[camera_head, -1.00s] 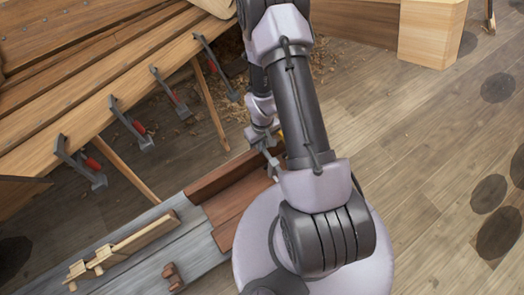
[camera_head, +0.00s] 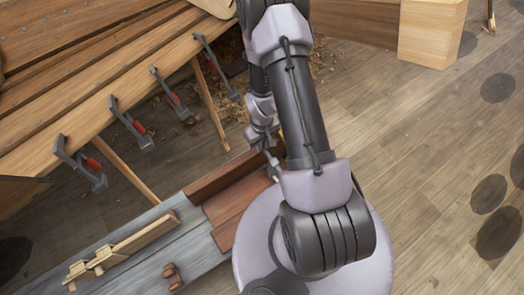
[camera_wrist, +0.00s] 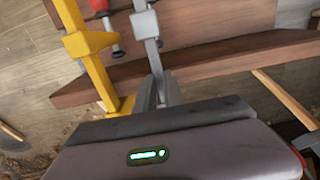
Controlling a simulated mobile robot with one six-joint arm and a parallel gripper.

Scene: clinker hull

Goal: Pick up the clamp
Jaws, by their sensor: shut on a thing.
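My gripper (camera_wrist: 160,92) is at the centre of the wrist view, shut on a grey clamp (camera_wrist: 146,28) whose bar runs up from between the fingers. A yellow clamp (camera_wrist: 90,43) stands just left of it. A red handle with a dark spindle (camera_wrist: 103,10) shows between the two; I cannot tell which clamp it belongs to. Both are by a reddish-brown wooden box (camera_wrist: 210,62). In the head view my gripper (camera_head: 268,150) is small and partly behind my arm, above the far end of the box (camera_head: 232,210). The held clamp is mostly hidden there.
Several grey clamps with red handles, one at the near end (camera_head: 82,165), hang along the hull's plank edge (camera_head: 60,110). A grey bench (camera_head: 165,250) carries a wooden tool (camera_head: 120,250) and a small brown piece (camera_head: 172,277). Open floor (camera_head: 430,140) lies to the right.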

